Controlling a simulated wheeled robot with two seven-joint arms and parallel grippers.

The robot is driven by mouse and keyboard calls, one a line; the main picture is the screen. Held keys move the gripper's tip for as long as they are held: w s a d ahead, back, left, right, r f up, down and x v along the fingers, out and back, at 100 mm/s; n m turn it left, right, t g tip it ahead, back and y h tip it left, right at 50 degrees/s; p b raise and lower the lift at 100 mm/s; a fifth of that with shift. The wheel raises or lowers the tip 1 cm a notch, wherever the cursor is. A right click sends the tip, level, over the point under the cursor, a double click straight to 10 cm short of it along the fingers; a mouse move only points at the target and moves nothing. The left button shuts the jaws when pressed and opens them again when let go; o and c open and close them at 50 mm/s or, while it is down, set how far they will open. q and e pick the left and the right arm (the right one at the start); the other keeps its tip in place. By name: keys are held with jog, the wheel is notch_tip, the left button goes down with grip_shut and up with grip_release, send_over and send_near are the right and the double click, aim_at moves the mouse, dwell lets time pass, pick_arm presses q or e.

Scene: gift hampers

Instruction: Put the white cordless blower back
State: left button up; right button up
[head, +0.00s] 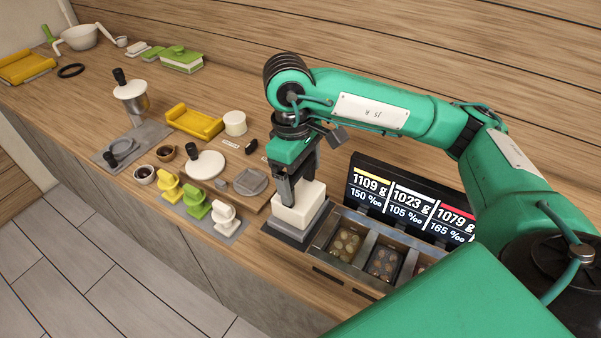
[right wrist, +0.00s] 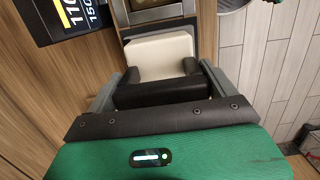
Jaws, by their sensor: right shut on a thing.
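My right gripper (head: 292,190) points down and is shut on a white block-like body (head: 301,207). The white body sits on or just above a grey base on a dark plate (head: 287,237); I cannot tell whether it touches. In the right wrist view the white body (right wrist: 162,58) shows between the fingers (right wrist: 157,88), with a grey edge behind it. A small white handled device (head: 225,213) stands on a grey pad farther left, beside a green one (head: 197,204) and a yellow one (head: 169,186). I cannot tell which white thing is the blower. My left gripper is not in view.
A display board (head: 408,205) with weight readings stands behind compartments (head: 330,255) of small goods, just right of my gripper.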

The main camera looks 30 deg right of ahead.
jog(key=shift+f+b, duration=0.3)
jog(key=shift+b, duration=0.6)
dwell(1.3)
jog(key=o, duration=0.9)
jog(key=r, duration=0.4)
jog(key=w+r, duration=0.1)
jog(key=r, duration=0.4)
jog(key=a+r, duration=0.1)
jog(key=r, duration=0.3)
jog(key=shift+w+r+b, duration=0.2)
jog(key=shift+r+b, duration=0.1)
jog(key=shift+r, duration=0.05)
